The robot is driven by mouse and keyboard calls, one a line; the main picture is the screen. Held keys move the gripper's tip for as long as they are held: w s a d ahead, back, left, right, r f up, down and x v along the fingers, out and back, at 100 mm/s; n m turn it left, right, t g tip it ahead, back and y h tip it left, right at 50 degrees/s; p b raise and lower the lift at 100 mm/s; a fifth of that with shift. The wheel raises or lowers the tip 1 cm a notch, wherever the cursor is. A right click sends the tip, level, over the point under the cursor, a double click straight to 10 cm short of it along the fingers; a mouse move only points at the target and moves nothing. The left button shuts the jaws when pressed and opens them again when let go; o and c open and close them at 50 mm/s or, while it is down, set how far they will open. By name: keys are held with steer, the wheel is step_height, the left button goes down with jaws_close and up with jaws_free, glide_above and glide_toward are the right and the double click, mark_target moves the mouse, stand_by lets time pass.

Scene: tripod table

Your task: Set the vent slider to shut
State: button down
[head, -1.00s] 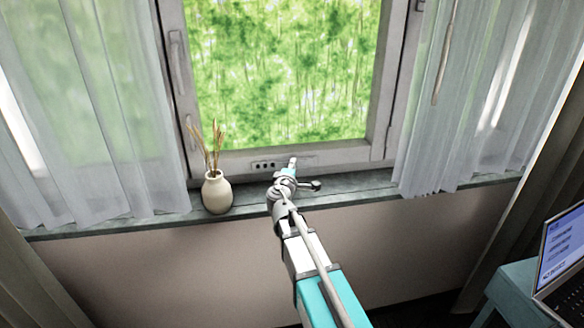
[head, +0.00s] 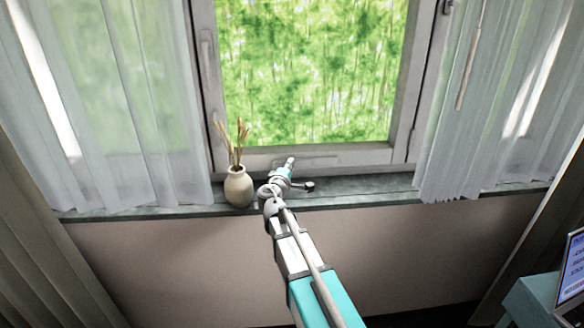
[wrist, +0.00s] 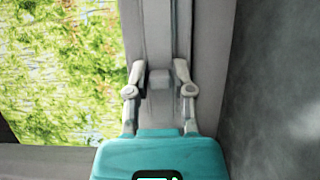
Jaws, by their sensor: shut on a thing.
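My gripper (head: 290,162) is at the bottom rail of the window frame, over the vent. In the wrist view, the fingers of my gripper (wrist: 159,74) stand on both sides of a small grey slider knob (wrist: 159,80) and are shut on it. The pale vent strip (head: 321,161) shows to the right of my gripper in the head view. No dark vent slots show there now; my gripper covers part of the vent, so I cannot tell how far the slots are covered.
A cream vase (head: 238,187) with dry stalks stands on the windowsill (head: 370,188) close to the left of my gripper. Sheer curtains hang on both sides. A laptop (head: 573,265) sits on a teal table (head: 535,295) at the lower right. The sill to the right is clear.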

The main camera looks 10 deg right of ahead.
steer(key=shift+w+a, duration=0.1)
steer(key=shift+a, duration=0.15)
steer(key=c, duration=0.6)
jaws_free()
steer(key=shift+o, duration=0.2)
steer(key=shift+d, duration=0.15)
steer(key=shift+s, duration=0.25)
steer(key=v, duration=1.1)
steer(key=shift+s+a, duration=0.25)
steer(key=shift+s, duration=0.05)
steer(key=shift+f, duration=0.1)
